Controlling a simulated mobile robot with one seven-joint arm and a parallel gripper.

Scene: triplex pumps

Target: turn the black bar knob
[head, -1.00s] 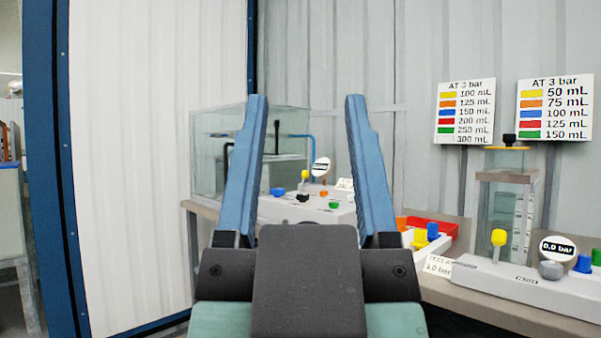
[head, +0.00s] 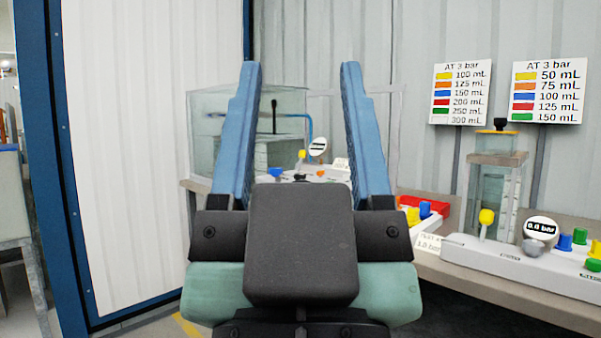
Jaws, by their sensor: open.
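The white pump panel (head: 341,176) on the bench lies beyond my gripper (head: 301,68). A small dark knob (head: 301,177), seemingly the black bar knob, shows on the panel just above the dark body of my gripper. Its lower part is hidden and its shape is too small to make out. My gripper is open and empty, its two blue fingers upright on either side of the panel in the picture. The fingers appear well nearer to me than the knob, with no contact visible.
A yellow knob (head: 301,155), a blue knob (head: 275,173) and a round gauge (head: 317,147) crowd the panel. A glass tank (head: 215,140) stands behind. At right are a red tray (head: 428,205) and a second panel (head: 500,257). A blue-framed wall panel (head: 150,150) bounds the left.

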